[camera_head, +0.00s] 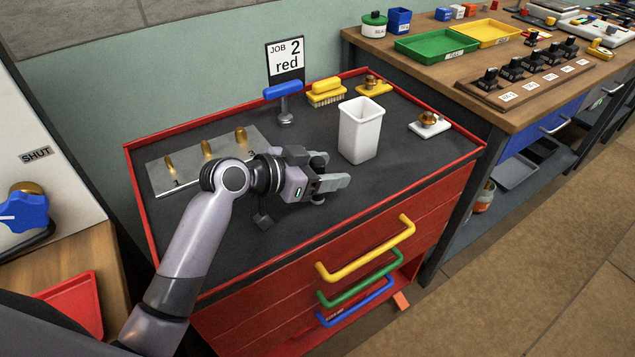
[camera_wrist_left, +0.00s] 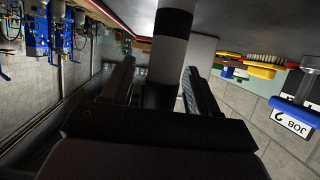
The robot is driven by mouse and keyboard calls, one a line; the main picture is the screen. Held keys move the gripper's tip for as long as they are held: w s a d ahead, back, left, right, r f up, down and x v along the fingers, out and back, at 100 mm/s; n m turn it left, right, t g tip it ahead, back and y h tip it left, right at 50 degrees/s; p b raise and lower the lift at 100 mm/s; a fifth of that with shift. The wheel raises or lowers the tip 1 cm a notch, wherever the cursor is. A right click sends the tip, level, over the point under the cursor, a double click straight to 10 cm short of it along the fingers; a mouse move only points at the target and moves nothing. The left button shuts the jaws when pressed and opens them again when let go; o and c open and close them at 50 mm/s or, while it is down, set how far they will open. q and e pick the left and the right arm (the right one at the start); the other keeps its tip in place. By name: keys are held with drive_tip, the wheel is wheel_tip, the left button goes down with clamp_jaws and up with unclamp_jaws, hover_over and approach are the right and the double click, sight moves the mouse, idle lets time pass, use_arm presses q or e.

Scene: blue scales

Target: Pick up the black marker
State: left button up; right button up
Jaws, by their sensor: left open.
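My left gripper (camera_head: 335,170) is open, low over the dark top of the red cabinet, left of the white cup (camera_head: 361,130). In the left wrist view its two fingers (camera_wrist_left: 160,85) stand apart. A dark upright cylinder with a pale band, which looks like the black marker (camera_wrist_left: 172,22), shows between and beyond them. I cannot tell whether either finger touches it. In the head view I cannot make out the marker clearly; the gripper seems to hide it. The white cup also shows behind the cylinder in the left wrist view (camera_wrist_left: 203,52).
A metal plate with brass pegs (camera_head: 172,178) lies at the left of the cabinet top. A blue-handled tool (camera_head: 284,97), a yellow brush (camera_head: 326,90) and brass-knobbed pieces (camera_head: 429,120) stand behind and right. A raised red rim (camera_head: 150,225) edges the top.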

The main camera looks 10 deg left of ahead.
use_arm(q)
drive_tip(key=shift+c, duration=0.3)
drive_tip(key=c, duration=1)
drive_tip(key=shift+r, duration=0.1)
wheel_tip(320, 180, up, 20)
drive_tip(key=shift+f+p, duration=0.1)
drive_tip(key=shift+p, duration=0.4)
